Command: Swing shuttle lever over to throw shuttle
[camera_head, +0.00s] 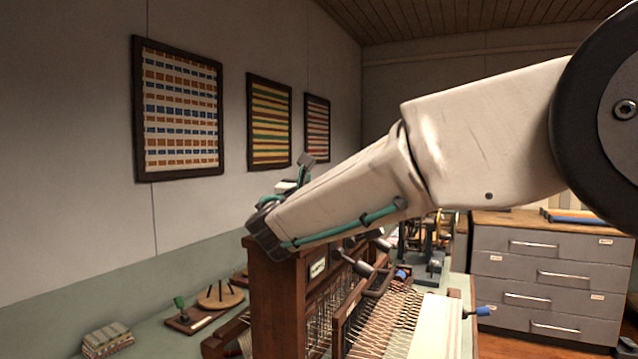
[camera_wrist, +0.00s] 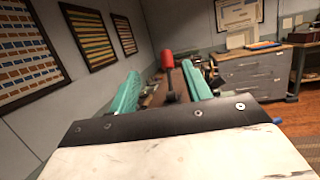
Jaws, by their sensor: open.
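A red knob (camera_wrist: 167,60) on a dark stem shows in the wrist view, between my fingers in the picture. It looks like the lever's handle, but I cannot tell its distance or whether a finger touches it. My gripper (camera_wrist: 160,70) is open, with one teal finger on each side of the knob. In the head view my arm covers the gripper and the red knob. The wooden loom (camera_head: 275,295) stands below my arm, with pale warp threads (camera_head: 385,325) running across it. The shuttle itself cannot be made out.
A blue-handled crank (camera_head: 478,312) sticks out at the loom's right side. A grey drawer cabinet (camera_head: 545,265) stands at the back right. A peg board (camera_head: 205,310) and folded cloths (camera_head: 107,338) lie on the left bench. Framed textiles (camera_head: 180,108) hang on the left wall.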

